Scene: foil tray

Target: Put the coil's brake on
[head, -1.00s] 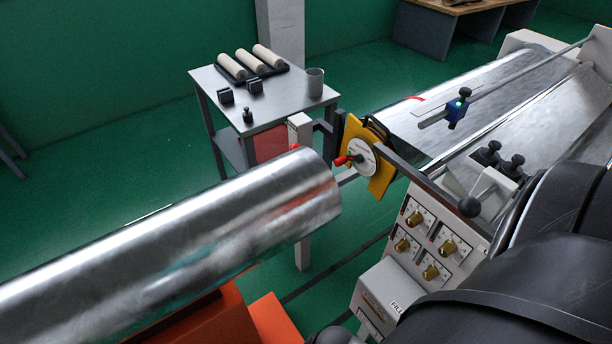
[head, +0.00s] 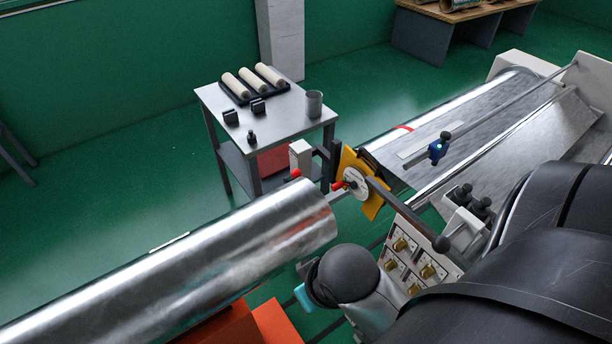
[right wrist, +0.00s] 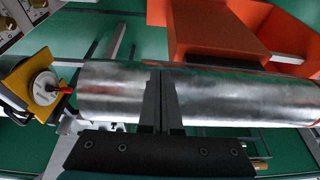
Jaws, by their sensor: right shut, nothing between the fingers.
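The coil (head: 190,265) is a big shiny foil roll lying across the lower left of the head view. It also fills the middle of the right wrist view (right wrist: 240,98). At its right end is a yellow plate (head: 375,205) with a white dial and a red-tipped handle (head: 339,185). A long dark lever with a black ball knob (head: 441,244) runs from this plate. In the right wrist view the plate (right wrist: 32,72) is at far left. My right gripper (right wrist: 161,75) is shut and empty, its fingers seen against the coil; I cannot tell whether they touch it. My left gripper is out of view.
A control box with several brass knobs (head: 428,271) stands below the lever. An orange stand (head: 275,322) is under the coil. A small table (head: 290,122) with pale rollers and a cup is behind. Green floor is open at left.

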